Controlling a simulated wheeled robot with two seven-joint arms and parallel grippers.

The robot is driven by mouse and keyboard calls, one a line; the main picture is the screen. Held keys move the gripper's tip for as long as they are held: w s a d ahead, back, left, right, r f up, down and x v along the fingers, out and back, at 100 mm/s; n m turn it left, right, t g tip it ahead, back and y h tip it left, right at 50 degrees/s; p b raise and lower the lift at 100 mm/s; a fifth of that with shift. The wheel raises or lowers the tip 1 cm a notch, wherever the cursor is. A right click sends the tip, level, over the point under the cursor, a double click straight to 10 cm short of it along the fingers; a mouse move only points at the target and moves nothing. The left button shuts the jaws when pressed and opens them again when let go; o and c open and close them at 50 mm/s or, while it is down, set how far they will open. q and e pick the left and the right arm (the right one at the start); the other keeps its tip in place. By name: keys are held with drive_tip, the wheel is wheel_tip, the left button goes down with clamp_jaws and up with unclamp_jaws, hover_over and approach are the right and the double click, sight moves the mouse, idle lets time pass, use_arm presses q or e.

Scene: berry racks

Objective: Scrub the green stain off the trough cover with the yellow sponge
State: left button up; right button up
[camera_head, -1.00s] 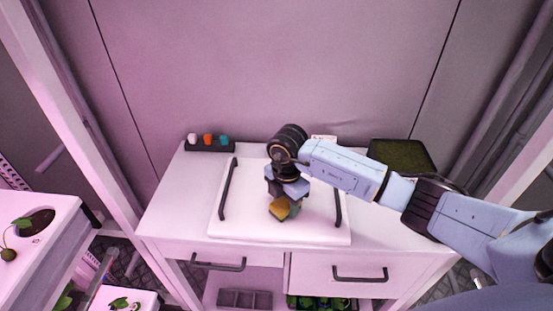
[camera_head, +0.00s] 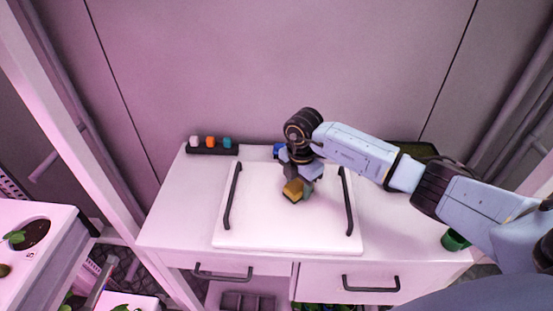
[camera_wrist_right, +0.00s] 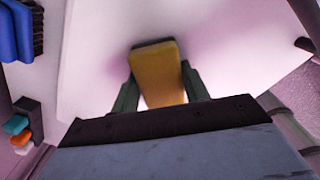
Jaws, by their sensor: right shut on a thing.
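The trough cover (camera_head: 262,215) is a white board with a dark handle along its left and right sides, lying on the white cabinet top. My right gripper (camera_head: 300,188) is over the right half of the cover, shut on the yellow sponge (camera_head: 293,191). In the right wrist view the sponge (camera_wrist_right: 158,75) sits between the two fingers, with a dark layer at its far end. I cannot tell whether it touches the cover. I see no green stain on the visible part of the cover; the sponge and gripper hide some of it. My left gripper is not in view.
A dark rack (camera_head: 212,150) with white, orange and teal pieces stands at the cabinet's back left. A blue brush (camera_wrist_right: 18,30) lies behind the cover. A dark green tray (camera_head: 412,149) is at the back right, partly behind my arm. A green round thing (camera_head: 455,241) is at the right edge.

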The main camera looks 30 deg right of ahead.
wheel_tip(320, 180, up, 2)
drive_tip(key=shift+w+r+p, duration=0.15)
drive_tip(key=shift+p, duration=0.25)
drive_tip(key=shift+s+r+p, duration=0.2)
drive_tip(key=shift+r+p, duration=0.1)
drive_tip(key=shift+s+r+p, duration=0.15)
drive_tip(key=shift+r+p, duration=0.5)
drive_tip(key=shift+r, duration=0.15)
drive_tip(key=shift+r+p, duration=0.65)
drive_tip(key=shift+r, duration=0.1)
drive_tip(key=shift+r+p, duration=0.8)
drive_tip(key=shift+r, duration=0.15)
